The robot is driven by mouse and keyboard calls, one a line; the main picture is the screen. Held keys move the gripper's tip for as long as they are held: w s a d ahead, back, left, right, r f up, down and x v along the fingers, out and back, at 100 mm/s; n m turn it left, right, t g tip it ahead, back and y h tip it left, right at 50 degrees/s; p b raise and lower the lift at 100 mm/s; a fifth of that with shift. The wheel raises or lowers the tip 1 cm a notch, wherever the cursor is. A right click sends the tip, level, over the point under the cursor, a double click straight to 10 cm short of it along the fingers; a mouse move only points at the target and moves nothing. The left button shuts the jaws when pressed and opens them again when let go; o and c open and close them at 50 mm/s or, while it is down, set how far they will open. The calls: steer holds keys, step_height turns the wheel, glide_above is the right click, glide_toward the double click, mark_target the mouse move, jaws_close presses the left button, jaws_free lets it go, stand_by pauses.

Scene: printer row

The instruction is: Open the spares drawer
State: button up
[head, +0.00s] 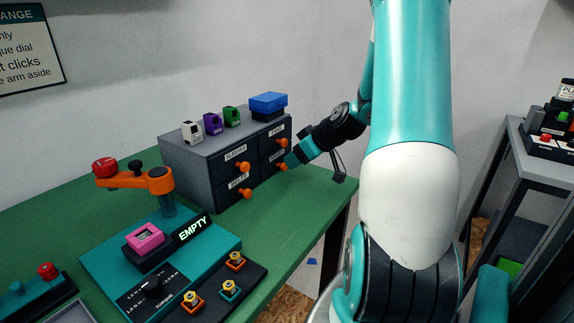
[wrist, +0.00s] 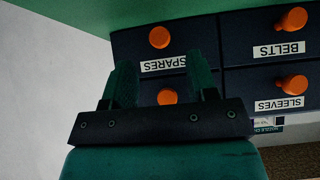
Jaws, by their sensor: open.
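The spares drawer (wrist: 190,45) is the lower right drawer of a dark grey cabinet, and it looks shut. Its label reads SPARES upside down in the wrist view. Its orange knob (wrist: 159,37) shows there just past the fingertips, and also in the head view (head: 281,168). My gripper (wrist: 160,66) is open and empty, with its two fingers pointing toward the cabinet front. The fingers appear on either side of the upper right drawer's knob (wrist: 167,97) in the picture. In the head view my gripper (head: 292,160) is close to the spares knob; I cannot tell whether they touch.
The belts drawer (wrist: 255,45) and sleeves drawer (wrist: 255,83) lie beside it, with orange knobs. Several small coloured parts and a blue box (head: 268,102) stand on the cabinet. A teal fixture (head: 110,268) occupies the green bench (head: 283,218). A grey side bench (head: 530,165) stands right.

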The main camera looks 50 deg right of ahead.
steer(key=x, duration=0.5)
steer(key=shift+w+f, duration=0.1)
steer(key=shift+w, duration=0.05)
jaws_close()
